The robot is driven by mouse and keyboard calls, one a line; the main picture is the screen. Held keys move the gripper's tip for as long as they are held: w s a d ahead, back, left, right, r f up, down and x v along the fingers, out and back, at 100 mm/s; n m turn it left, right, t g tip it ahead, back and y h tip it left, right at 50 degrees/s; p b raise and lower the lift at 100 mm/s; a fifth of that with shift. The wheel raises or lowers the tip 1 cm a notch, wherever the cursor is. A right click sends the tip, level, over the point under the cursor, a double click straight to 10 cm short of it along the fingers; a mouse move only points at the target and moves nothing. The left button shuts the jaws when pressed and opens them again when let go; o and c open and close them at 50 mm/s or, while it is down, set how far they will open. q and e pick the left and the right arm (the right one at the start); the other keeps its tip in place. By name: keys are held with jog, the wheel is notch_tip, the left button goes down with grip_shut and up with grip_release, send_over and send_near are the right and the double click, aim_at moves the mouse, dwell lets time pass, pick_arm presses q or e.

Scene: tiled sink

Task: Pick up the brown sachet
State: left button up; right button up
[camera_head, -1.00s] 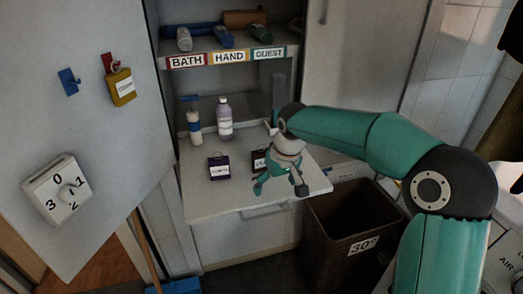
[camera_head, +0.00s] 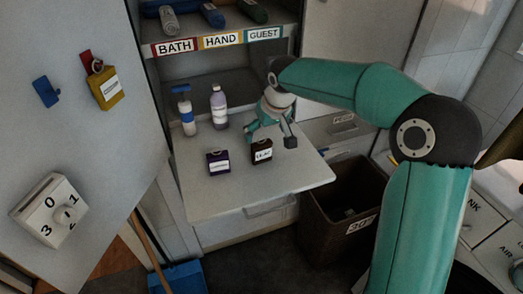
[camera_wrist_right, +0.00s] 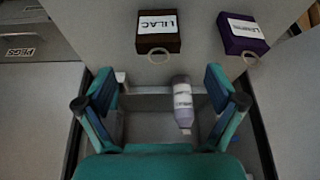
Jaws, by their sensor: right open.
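The brown sachet (camera_head: 261,151), with a white label reading LILAC, lies on the pull-out shelf (camera_head: 235,195) to the right of a purple sachet (camera_head: 218,162). In the right wrist view the brown sachet (camera_wrist_right: 158,32) is at the top, apart from the fingers. My right gripper (camera_head: 270,138) is open and empty, above the shelf just behind the brown sachet. Its spread fingers also show in the right wrist view (camera_wrist_right: 158,95). My left gripper is not in view.
A lilac bottle (camera_head: 219,103) and a white pump bottle (camera_head: 186,115) stand at the back of the shelf, left of my gripper. A brown bin (camera_head: 335,225) is below right. The shelf's front is clear.

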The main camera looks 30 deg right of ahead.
aim_at(262, 143)
jog(key=x, duration=0.3)
jog(key=shift+p+x, duration=0.75)
jog(key=shift+x, duration=1.9)
jog(key=shift+w+d, duration=0.1)
jog(key=shift+d, duration=0.1)
jog(key=shift+r, duration=0.1)
jog(key=c, duration=1.2)
jog(key=shift+r, duration=0.85)
notch_tip(262, 143, up, 18)
jog(key=shift+r+p, duration=0.15)
jog(key=shift+p, duration=0.4)
